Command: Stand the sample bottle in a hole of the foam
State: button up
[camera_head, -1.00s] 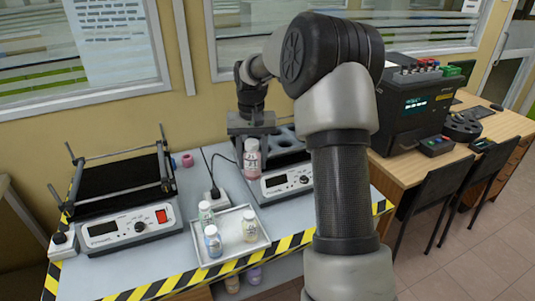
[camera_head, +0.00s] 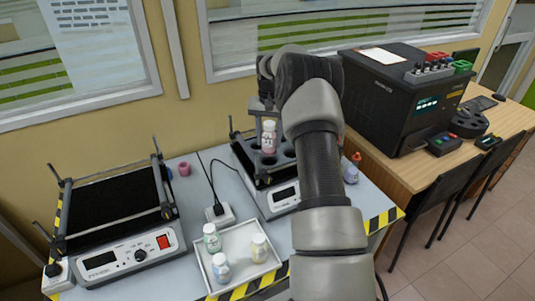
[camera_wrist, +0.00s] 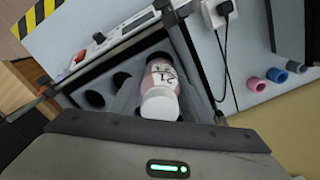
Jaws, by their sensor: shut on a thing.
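The sample bottle (camera_head: 269,137) has a white cap and a pink body with a label. My gripper (camera_head: 266,118) is shut on it near the cap, over the foam on the right-hand device. The grey foam (camera_head: 283,164) has several round dark holes. In the wrist view the bottle (camera_wrist: 160,82) lies in line with the gripper (camera_wrist: 160,122), and empty holes of the foam (camera_wrist: 128,99) show to its left. The bottle looks roughly upright in the head view. Its lower end is at the foam; I cannot tell whether it is inside a hole.
A white tray (camera_head: 238,279) with several bottles stands in front. A second device with a black platform (camera_head: 117,205) is at left. A white power adapter (camera_head: 219,214) with a cable lies between them. Small bottles (camera_head: 351,170) stand right of my arm. A black analyser (camera_head: 397,100) stands at right.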

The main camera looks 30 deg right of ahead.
aim_at(269, 152)
jog(key=shift+f, duration=3.05)
jog(key=shift+f, duration=0.15)
jog(key=o, duration=0.9)
